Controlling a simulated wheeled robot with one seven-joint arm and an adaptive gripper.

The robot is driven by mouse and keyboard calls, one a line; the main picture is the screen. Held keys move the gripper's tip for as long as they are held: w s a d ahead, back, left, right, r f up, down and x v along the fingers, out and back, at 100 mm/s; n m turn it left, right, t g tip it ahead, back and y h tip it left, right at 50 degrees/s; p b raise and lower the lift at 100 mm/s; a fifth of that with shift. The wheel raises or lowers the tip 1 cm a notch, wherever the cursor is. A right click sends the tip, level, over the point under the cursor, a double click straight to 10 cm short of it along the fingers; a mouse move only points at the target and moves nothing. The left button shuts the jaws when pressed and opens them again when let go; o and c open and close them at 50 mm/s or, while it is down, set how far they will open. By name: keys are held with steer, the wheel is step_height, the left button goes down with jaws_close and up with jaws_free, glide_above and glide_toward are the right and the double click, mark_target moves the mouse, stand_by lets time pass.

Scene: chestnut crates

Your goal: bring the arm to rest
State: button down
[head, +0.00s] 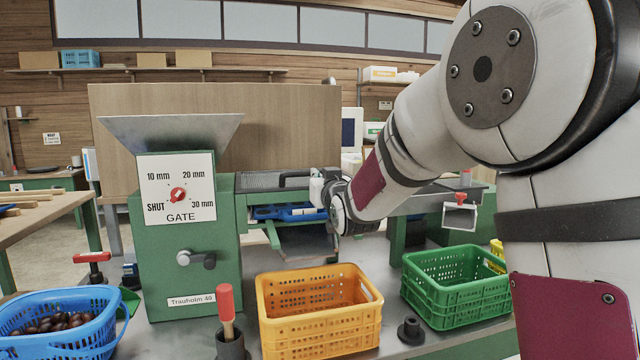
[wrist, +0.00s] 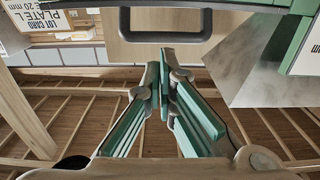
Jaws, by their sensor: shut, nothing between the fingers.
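My arm comes in from the right in the head view and bends down to its wrist (head: 345,205), in front of the grader's deck. In the wrist view my gripper (wrist: 161,68) has its green-padded fingers closed together, with nothing between them. In the head view the fingers cannot be made out. The green machine (head: 185,275) with a metal hopper (head: 170,128) stands left of the wrist. Its gate dial (head: 178,195) has a red knob. A dark handle (head: 295,178) lies near my wrist; a dark handle (wrist: 130,35) also shows beyond the fingertips in the wrist view.
On the bench stand a blue basket (head: 105,325) of chestnuts, an empty orange crate (head: 320,335) and a green crate (head: 457,305). A red-handled tool (head: 226,305) stands in a dark holder. A black knobbed piece (head: 411,330) sits between the crates. A printed card (wrist: 50,40) shows in the wrist view.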

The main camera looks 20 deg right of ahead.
steer(key=s+f+g, duration=0.5)
steer(key=s+g, duration=0.1)
steer(key=s, duration=1.3)
steer(key=s+f+g, duration=0.6)
steer(key=s, duration=1.3)
steer(key=s+f+g, duration=0.5)
steer(key=s+g, duration=0.1)
steer(key=s, duration=1.3)
step_height(320, 180, up, 34)
steer(key=t+p, duration=0.4)
steer(key=p, duration=2.8)
steer(key=shift+s, duration=0.15)
